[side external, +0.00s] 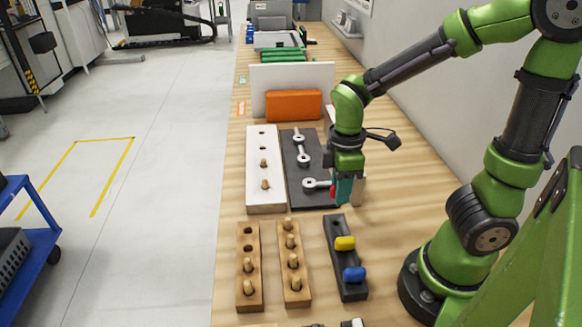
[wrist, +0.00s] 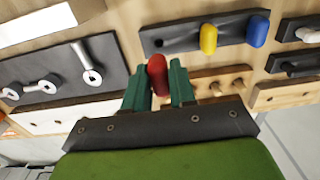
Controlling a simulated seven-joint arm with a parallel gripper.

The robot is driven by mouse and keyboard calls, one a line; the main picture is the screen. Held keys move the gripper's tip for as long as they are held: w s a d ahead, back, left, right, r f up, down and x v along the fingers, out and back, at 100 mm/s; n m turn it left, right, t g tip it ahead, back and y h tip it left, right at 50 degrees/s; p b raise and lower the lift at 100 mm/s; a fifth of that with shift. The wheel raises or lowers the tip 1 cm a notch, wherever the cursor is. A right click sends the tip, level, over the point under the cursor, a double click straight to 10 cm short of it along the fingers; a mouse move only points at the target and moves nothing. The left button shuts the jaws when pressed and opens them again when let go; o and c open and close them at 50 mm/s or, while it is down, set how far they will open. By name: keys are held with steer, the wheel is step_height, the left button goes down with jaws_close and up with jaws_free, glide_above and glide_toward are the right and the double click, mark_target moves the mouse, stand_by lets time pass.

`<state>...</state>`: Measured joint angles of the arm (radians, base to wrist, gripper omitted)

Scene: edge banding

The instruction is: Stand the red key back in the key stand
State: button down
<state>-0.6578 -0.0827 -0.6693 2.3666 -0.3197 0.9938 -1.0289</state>
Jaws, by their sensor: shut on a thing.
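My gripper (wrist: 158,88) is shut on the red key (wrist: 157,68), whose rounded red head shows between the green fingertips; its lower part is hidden. In the side view, my gripper (side external: 344,190) is over the table near the right edge of the dark tool board, with a little red at the fingers. The key stand (side external: 336,238) is a dark block nearer the camera. It holds a yellow key (side external: 345,243) and a blue key (side external: 354,273), and its far hole is empty. The wrist view also shows the stand (wrist: 180,40), with the empty hole on its left.
Two wooden peg blocks (side external: 241,240) (side external: 283,233) stand left of the key stand. A white peg board (side external: 258,192) and a dark board (side external: 294,175) with wrenches lie farther back. An orange block (side external: 294,105) is behind them. Bare table lies around the stand's right side.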

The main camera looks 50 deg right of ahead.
steer(key=shift+f, duration=2.45)
steer(key=shift+f, duration=1.3)
stand_by(0.5)
steer(key=c, duration=0.8)
jaws_free()
steer(key=shift+c, duration=0.2)
steer(key=shift+r, duration=2.55)
